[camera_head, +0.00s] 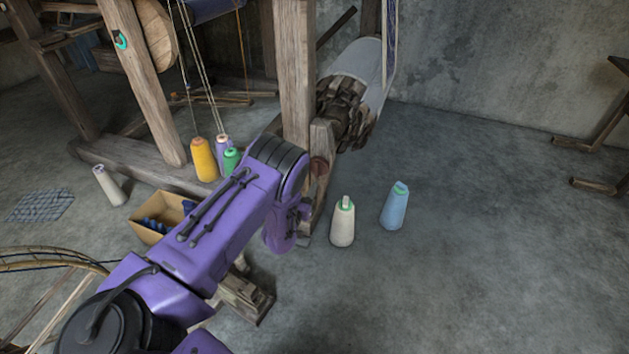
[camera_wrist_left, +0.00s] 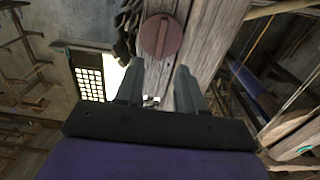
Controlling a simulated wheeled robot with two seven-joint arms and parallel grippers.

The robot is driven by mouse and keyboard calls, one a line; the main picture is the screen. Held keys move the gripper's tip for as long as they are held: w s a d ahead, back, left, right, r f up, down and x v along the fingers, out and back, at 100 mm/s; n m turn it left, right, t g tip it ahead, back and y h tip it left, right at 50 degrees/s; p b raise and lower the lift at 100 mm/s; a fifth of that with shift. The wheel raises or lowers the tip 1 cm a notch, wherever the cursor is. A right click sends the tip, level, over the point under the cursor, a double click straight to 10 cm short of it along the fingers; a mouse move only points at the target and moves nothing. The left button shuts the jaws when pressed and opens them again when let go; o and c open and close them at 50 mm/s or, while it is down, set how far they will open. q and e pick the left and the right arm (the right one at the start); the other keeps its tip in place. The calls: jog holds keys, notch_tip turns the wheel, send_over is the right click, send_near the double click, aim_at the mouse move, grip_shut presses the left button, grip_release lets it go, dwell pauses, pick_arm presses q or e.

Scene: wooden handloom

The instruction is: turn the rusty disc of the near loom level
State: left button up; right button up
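The rusty disc (camera_wrist_left: 160,37) is a round, reddish-brown plate on a wooden post of the near loom (camera_wrist_left: 208,45). A raised bar seems to cross its face, running nearly up and down in the left wrist view. In the head view the disc (camera_head: 320,168) shows small and partly hidden beside my purple left arm. My left gripper (camera_wrist_left: 159,88) is open and empty. Its two fingers point toward the post, with the disc ahead of the fingertips and apart from them. In the head view my left fingers are mostly hidden by the arm. My right gripper is out of view.
A white cone (camera_head: 342,225) and a blue cone (camera_head: 394,207) stand on the floor right of the post. Yellow (camera_head: 203,160) and green (camera_head: 231,162) cones stand left, near a cardboard box (camera_head: 152,212).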

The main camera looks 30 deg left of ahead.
aim_at(316, 169)
pick_arm(q)
jog(key=b+x, duration=0.1)
jog(key=x, duration=0.2)
jog(key=b+x, duration=0.1)
jog(key=x, duration=0.3)
jog(key=shift+f, duration=0.2)
jog(key=shift+w+a+r+b, duration=0.1)
jog(key=shift+w+a+b, duration=0.05)
jog(key=shift+w+b, duration=0.25)
grip_shut()
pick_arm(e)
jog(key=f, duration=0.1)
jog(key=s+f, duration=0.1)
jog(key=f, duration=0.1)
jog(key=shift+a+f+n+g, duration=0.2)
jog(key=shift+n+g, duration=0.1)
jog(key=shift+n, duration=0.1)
